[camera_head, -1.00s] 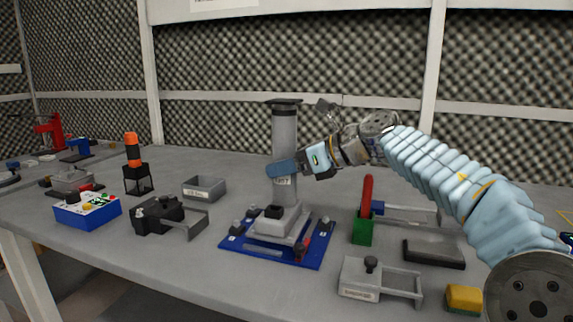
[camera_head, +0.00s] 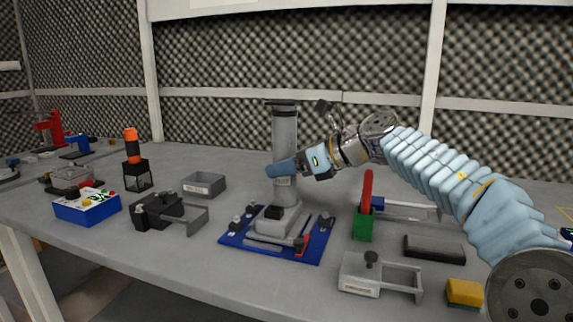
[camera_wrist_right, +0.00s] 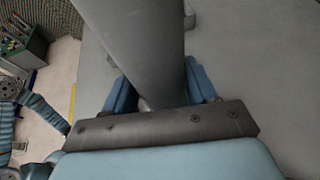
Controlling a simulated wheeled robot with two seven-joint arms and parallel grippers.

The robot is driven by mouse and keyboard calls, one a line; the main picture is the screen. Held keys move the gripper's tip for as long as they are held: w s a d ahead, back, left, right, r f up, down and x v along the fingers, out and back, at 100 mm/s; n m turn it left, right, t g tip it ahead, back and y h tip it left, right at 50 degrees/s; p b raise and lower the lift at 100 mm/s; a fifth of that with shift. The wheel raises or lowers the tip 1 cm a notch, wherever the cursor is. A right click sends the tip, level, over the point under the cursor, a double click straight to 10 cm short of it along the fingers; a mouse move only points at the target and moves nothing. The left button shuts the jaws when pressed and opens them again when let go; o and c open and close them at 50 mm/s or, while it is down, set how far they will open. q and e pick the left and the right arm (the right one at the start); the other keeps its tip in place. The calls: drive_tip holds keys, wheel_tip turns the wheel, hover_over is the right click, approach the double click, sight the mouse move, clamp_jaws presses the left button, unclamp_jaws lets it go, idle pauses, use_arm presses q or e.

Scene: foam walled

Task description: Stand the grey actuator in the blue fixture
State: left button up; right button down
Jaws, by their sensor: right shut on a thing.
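The grey actuator (camera_head: 284,130) is an upright cylinder with a dark cap and a square grey base. Its base is at the blue fixture (camera_head: 234,243), a flat plate with dark knobs and a red-handled clamp (camera_head: 302,243). I cannot tell whether the base is fully seated. My right gripper (camera_head: 284,169) is shut around the lower half of the cylinder, from the right. In the right wrist view the actuator (camera_wrist_right: 135,45) runs up between the blue fingers (camera_wrist_right: 160,95). My left gripper is not in view.
A grey tray (camera_head: 204,184), a black clamp block (camera_head: 155,212) and a blue button box (camera_head: 86,207) stand left. A green block with a red handle (camera_head: 363,222), a grey latch piece (camera_head: 361,275), a dark slab (camera_head: 434,249) and a yellow block (camera_head: 464,293) lie right.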

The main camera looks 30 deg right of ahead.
drive_tip(key=shift+f, duration=0.3)
drive_tip(key=shift+c, duration=1.3)
unclamp_jaws()
drive_tip(key=shift+f, duration=0.1)
drive_tip(key=shift+d, duration=0.1)
drive_tip(key=v, duration=1.4)
